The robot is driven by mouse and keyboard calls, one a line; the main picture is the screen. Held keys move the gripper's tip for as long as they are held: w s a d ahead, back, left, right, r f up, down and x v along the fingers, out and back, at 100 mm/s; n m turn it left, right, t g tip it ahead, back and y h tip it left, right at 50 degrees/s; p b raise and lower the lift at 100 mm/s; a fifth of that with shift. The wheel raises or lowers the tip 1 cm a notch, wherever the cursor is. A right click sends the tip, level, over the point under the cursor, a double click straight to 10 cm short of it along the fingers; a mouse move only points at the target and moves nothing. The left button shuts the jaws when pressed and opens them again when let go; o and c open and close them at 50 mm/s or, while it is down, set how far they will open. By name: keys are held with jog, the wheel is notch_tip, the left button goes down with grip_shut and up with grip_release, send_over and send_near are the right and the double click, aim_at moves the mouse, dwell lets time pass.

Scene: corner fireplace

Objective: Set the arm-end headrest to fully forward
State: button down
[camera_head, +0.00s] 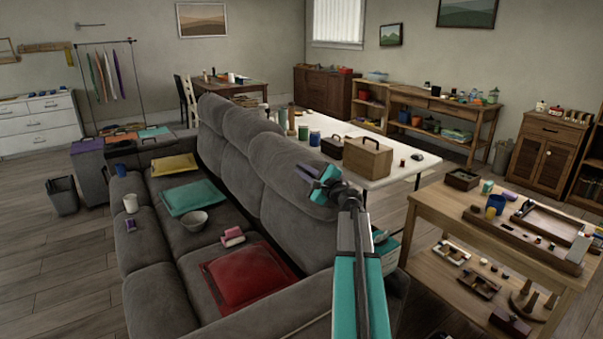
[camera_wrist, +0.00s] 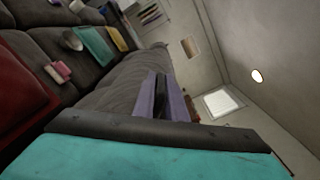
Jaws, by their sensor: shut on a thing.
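The grey sofa (camera_head: 150,240) has several headrests along its back. The arm-end headrest (camera_head: 283,178) is the nearest one, at the sofa's near end, and stands raised; its exact tilt is hard to judge. My gripper (camera_head: 308,173) is at the upper right edge of this headrest, shut on it. In the wrist view my purple fingers (camera_wrist: 162,98) are at the grey upholstery of the headrest (camera_wrist: 112,100). The contact itself is partly hidden behind the fingers and the dark gripper body.
A red cushion (camera_head: 238,277), a pink-and-white item (camera_head: 232,237), a bowl (camera_head: 194,222) and a teal cushion (camera_head: 190,197) lie on the seats. A white table (camera_head: 385,175) stands behind the sofa. A wooden workbench (camera_head: 440,215) stands right of my arm.

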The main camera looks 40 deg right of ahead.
jog(key=shift+a, duration=0.2)
jog(key=c, duration=1.8)
grip_release()
jog(key=shift+c, duration=0.2)
jog(key=shift+s, duration=0.1)
jog(key=s+b, duration=0.1)
jog(key=s, duration=1.2)
jog(key=shift+s+a, duration=0.3)
jog(key=shift+a, duration=0.15)
